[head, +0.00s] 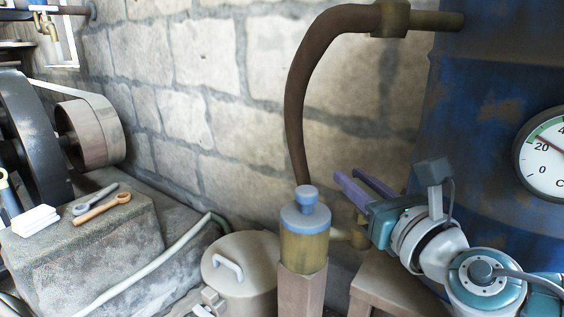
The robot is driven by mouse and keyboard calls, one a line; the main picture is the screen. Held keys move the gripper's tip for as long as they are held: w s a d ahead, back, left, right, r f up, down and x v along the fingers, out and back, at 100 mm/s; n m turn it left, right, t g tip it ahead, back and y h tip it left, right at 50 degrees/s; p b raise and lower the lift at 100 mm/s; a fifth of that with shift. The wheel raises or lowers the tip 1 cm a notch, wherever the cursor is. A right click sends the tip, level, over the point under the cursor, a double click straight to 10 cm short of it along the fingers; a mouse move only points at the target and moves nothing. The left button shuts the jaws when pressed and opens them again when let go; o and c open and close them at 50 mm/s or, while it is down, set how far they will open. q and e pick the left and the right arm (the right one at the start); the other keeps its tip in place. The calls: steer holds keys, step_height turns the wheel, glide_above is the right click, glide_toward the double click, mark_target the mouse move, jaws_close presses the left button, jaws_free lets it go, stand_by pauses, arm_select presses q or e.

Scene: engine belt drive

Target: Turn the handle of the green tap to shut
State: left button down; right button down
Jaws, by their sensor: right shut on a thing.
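My right gripper (362,187), with purple fingers and a teal body, is at the lower right, in front of the blue tank. Its fingers point up and left, close to a brass-coloured pipe fitting (354,236) low by the tank. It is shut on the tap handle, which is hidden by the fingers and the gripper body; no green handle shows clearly. I cannot tell how the handle is turned. My left gripper is not in view.
The blue tank (480,100) carries a round gauge (548,160). A brown hose (300,100) curves down by the wall. An oiler with a blue cap (305,225) stands left of my gripper, near a lidded pot (240,270). Wrenches (100,208) lie on a stone block.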

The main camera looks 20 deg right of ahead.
steer(key=shift+r+m+h, duration=0.2)
steer(key=shift+m+h, duration=0.4)
steer(key=shift+h, duration=0.3)
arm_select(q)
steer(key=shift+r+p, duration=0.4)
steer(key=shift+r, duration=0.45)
arm_select(e)
steer(key=shift+d+f+m+g+h, duration=0.1)
steer(key=shift+d+m+g+h, duration=0.1)
steer(key=shift+m+h, duration=0.35)
steer(key=shift+d+f+m+g+h, duration=0.1)
steer(key=shift+d+m+h, duration=0.15)
steer(key=shift+h, duration=0.5)
steer(key=c, duration=0.7)
jaws_free()
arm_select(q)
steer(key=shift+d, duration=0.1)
arm_select(e)
steer(key=shift+s, duration=0.1)
steer(key=shift+s+a, duration=0.15)
steer(key=shift+s, duration=0.15)
arm_select(q)
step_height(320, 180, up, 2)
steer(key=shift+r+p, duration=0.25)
steer(key=shift+p, duration=1)
arm_select(e)
steer(key=v, duration=0.9)
steer(key=shift+s, duration=0.1)
